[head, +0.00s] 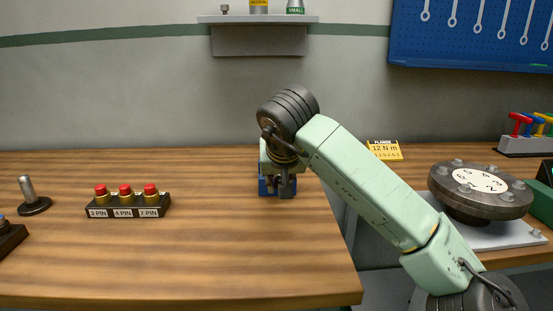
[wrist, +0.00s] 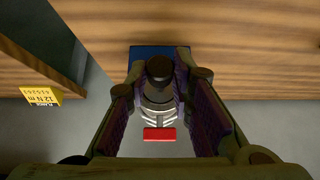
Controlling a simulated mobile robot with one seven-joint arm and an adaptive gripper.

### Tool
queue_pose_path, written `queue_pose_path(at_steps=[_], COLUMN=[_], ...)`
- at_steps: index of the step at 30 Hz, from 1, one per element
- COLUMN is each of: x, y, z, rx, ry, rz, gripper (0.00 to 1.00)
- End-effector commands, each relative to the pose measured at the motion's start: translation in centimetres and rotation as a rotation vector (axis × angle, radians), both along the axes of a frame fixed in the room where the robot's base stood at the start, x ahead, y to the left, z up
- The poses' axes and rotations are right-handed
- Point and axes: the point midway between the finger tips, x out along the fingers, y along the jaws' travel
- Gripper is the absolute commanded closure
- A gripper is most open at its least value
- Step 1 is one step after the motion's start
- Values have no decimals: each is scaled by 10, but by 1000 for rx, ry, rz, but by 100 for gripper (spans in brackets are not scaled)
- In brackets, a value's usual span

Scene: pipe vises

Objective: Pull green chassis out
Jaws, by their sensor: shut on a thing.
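My gripper (wrist: 160,72) points down at the table's right part, its two purple-padded fingers on either side of a dark-capped grey part (wrist: 158,96). It is shut on that part. A red block (wrist: 159,134) shows below the part's pale ribs. A blue vise-like body (wrist: 140,52) lies behind the fingertips; in the head view this blue body (head: 263,186) is mostly hidden by my gripper (head: 281,188). A dark green block (head: 541,198) is cut off at the right edge of the head view; I cannot tell whether it is the chassis.
A three-button box (head: 128,207) and a post on a round base (head: 33,197) stand on the left of the wooden table (head: 200,260). A yellow torque sign (head: 385,150) and a bolted round flange (head: 481,189) are to the right, past a gap. The table's front middle is clear.

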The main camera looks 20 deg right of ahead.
Motion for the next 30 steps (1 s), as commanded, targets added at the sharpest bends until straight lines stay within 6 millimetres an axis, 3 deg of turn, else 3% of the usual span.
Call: queue_pose_path(at_steps=[30], x=[-12], y=[3], z=[0], rx=[0], ry=[-1], rz=[0], gripper=[100])
